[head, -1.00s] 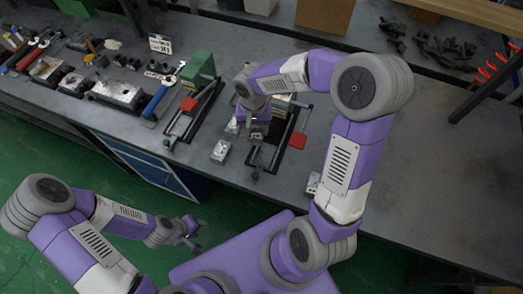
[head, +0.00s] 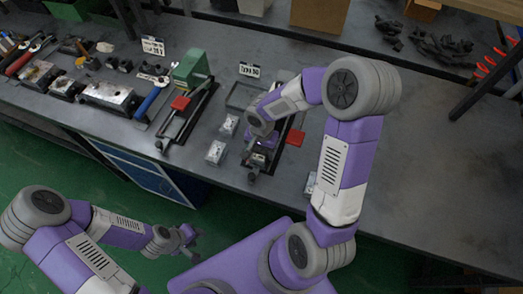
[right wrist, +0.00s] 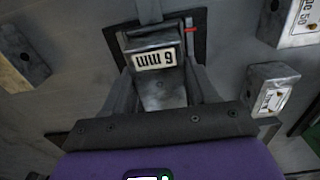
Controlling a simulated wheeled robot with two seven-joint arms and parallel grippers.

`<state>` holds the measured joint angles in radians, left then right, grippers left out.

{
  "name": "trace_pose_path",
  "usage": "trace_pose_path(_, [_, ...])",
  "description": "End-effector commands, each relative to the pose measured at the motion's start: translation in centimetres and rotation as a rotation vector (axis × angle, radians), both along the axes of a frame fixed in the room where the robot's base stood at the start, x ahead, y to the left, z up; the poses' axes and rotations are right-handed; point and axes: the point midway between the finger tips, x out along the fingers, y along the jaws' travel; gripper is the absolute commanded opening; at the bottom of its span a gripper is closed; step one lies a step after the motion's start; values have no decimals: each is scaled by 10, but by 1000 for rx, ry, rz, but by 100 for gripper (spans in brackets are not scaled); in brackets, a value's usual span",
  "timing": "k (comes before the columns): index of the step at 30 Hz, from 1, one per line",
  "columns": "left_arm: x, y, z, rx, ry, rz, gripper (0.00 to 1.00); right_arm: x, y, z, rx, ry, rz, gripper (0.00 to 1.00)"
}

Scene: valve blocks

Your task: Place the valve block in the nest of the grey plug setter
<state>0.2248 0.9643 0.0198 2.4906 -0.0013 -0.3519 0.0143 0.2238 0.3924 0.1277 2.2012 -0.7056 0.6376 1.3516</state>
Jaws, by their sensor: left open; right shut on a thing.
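The grey plug setter (head: 275,162) stands on the bench in the head view, mostly hidden under my right arm; a red pad (head: 296,138) shows on its right side. My right gripper (head: 258,158) is over its near part. In the right wrist view my right gripper (right wrist: 165,95) is shut on a grey valve block (right wrist: 160,92) with a white "6 MM" label at its far end. A dark frame lies around and beyond the block; I cannot tell whether the block is seated in the nest. My left gripper (head: 192,243) is open and empty, off the bench's front edge.
A green plug setter (head: 190,70) with a red pad stands to the left. Loose blocks (head: 215,152) (head: 229,125) lie between the two setters, and another (head: 310,183) lies right.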

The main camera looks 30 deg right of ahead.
Motion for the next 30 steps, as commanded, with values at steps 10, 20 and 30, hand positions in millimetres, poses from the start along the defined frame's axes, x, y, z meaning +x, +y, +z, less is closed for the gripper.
trace_pose_path(10, [0,0,-4,0,0,0,43,1,0,-3,0,-4,1,10])
trace_pose_path(20, [0,0,-3,0,0,0,43,0,0,-3,0,-1,1,83])
trace_pose_path(30, [0,0,5,0,0,0,43,1,0,12,-2,-6,1,83])
